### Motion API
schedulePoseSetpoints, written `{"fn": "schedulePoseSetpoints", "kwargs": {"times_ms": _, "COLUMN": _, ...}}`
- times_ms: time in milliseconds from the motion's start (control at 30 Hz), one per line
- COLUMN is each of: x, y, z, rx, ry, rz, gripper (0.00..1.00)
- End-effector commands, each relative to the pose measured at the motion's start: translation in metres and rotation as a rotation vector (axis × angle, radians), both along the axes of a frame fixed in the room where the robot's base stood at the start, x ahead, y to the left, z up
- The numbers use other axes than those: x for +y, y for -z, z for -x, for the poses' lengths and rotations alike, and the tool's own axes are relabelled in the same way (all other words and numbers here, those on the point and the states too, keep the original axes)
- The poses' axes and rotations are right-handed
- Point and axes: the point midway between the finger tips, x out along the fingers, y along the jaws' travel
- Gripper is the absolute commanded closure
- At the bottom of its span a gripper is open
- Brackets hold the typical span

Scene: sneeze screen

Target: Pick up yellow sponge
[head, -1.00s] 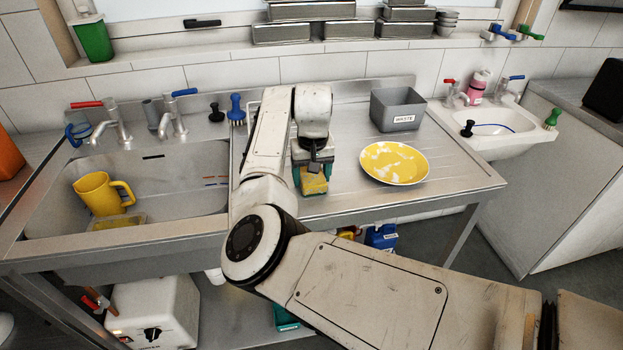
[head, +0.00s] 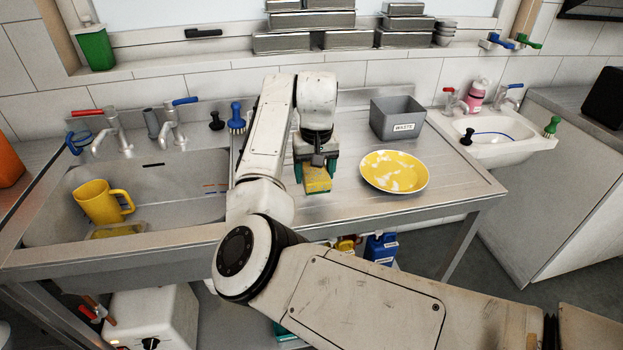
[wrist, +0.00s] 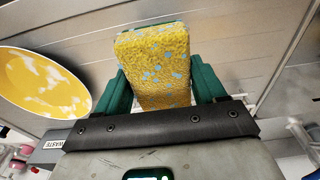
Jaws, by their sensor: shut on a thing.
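The yellow sponge (head: 317,179) is between the two green fingers of my gripper (head: 314,178), above the steel drainboard left of the plate. In the wrist view the sponge (wrist: 155,68) is yellow with light blue specks, and a green edge shows at its far end. The fingers of my gripper (wrist: 163,92) press on both its sides, so the gripper is shut on it. Whether the sponge still touches the drainboard is hard to tell.
A yellow and white plate (head: 394,172) lies on the drainboard (head: 350,205) to the right. A grey waste bin (head: 397,117) stands behind it. A yellow jug (head: 101,202) stands in the sink (head: 190,208) at left. Blue and black brushes (head: 236,120) stand at the back.

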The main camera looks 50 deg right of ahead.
Motion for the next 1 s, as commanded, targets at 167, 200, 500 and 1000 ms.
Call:
{"fn": "schedulePoseSetpoints", "kwargs": {"times_ms": 167, "x": 0.010, "y": -0.042, "z": 0.033, "rx": -0.005, "ry": 0.003, "rz": 0.004, "gripper": 0.60}}
{"fn": "schedulePoseSetpoints", "kwargs": {"times_ms": 200, "x": 0.013, "y": -0.046, "z": 0.041, "rx": -0.003, "ry": 0.004, "rz": 0.004, "gripper": 0.60}}
{"fn": "schedulePoseSetpoints", "kwargs": {"times_ms": 500, "x": 0.033, "y": -0.074, "z": 0.095, "rx": -0.006, "ry": 0.000, "rz": -0.001, "gripper": 0.60}}
{"fn": "schedulePoseSetpoints", "kwargs": {"times_ms": 1000, "x": 0.039, "y": -0.083, "z": 0.119, "rx": -0.001, "ry": -0.001, "rz": 0.001, "gripper": 0.60}}
